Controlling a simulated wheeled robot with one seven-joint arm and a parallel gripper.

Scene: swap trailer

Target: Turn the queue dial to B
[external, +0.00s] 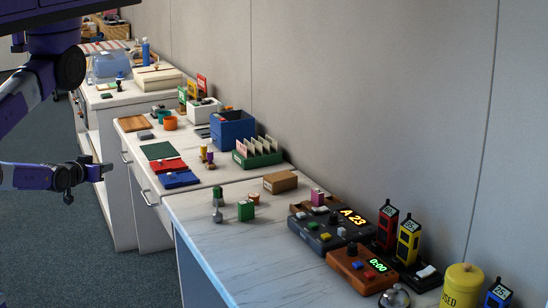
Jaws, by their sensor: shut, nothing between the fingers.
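A dark grey console (318,236) with a lit display (353,217) reading A 23 stands on the near counter, against the wall side. It has several coloured buttons and a small black knob (333,217), which looks like the queue dial. The knob's pointer and any letter marks are too small to read. My gripper (108,171) is at the left, off the counter's front side and far from the console. It is shut and empty.
A brown timer box (362,268) reading 0:00 stands right in front of the console. Red (387,226) and yellow (408,240) tagged holders stand right of it. A bell (394,297) and yellow canister (462,288) are nearer. The counter's front strip (225,250) is clear.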

